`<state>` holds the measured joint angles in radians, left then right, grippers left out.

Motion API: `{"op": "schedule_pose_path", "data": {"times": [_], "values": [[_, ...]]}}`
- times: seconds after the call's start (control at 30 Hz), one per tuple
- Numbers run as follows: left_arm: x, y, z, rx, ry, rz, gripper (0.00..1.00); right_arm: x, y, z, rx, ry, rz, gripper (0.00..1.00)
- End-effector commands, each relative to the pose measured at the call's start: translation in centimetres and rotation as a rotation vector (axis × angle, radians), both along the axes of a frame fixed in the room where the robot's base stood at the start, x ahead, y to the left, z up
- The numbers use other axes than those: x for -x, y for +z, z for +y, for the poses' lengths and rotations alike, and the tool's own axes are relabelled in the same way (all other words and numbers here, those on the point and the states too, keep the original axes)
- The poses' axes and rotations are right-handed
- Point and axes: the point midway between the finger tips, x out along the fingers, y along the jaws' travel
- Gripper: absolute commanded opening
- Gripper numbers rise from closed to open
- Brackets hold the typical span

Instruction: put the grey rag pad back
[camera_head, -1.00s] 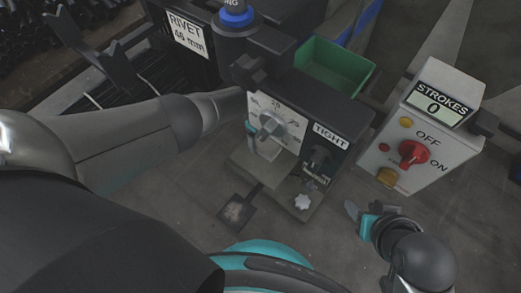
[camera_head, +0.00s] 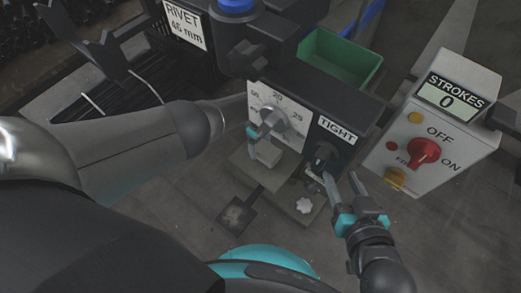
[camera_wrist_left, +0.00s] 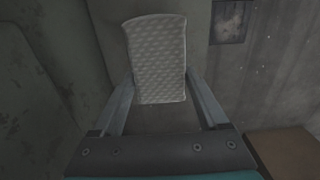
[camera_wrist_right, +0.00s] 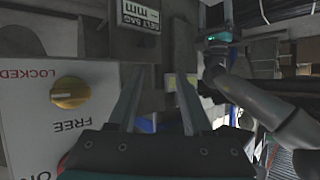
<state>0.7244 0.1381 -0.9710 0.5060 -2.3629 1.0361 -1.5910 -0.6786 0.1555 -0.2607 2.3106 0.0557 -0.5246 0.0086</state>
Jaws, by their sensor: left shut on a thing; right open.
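The grey rag pad (camera_wrist_left: 157,60) is a light, quilted rectangle in the left wrist view. My left gripper (camera_wrist_left: 161,82) is shut on it, one finger at each side. In the head view my left gripper (camera_head: 258,140) is just in front of the press's dial plate, and the pad (camera_head: 268,153) shows small and partly hidden below it. My right gripper (camera_head: 340,178) is open and empty, close to the black knob (camera_head: 323,155) under the TIGHT label. Its spread fingers (camera_wrist_right: 158,80) also show in the right wrist view, with nothing between them.
The white STROKES box (camera_head: 432,130) with a red knob stands right of the press. A green bin (camera_head: 340,58) sits behind the press. A RIVET sign (camera_head: 186,25) is at upper left.

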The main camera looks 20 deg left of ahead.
Motion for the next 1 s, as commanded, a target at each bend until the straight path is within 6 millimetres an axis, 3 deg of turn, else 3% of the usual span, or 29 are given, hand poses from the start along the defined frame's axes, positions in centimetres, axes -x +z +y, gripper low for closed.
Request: {"op": "schedule_pose_path", "data": {"times": [0.53, 0.93, 0.97, 1.0], "values": [[0.0, -2.6, 0.0, 0.0, -0.001, 0.0, 0.32, 0.8, 2.0, 2.7, -0.2, -0.001, -0.313, 0.5], [0.0, -2.8, 0.0, 0.0, -0.001, 0.0, 0.32, 1.1, 2.7, 2.8, -0.23, -0.007, -0.361, 0.5], [0.0, -2.8, 0.0, 0.0, -0.001, 0.0, 0.78, 1.1, 2.6, 2.8, -0.23, -0.007, -0.361, 0.5], [0.0, -2.8, 0.0, 0.0, -0.001, 0.0, 0.82, 1.1, 2.6, 2.8, -0.229, -0.006, -0.36, 0.5]]}}
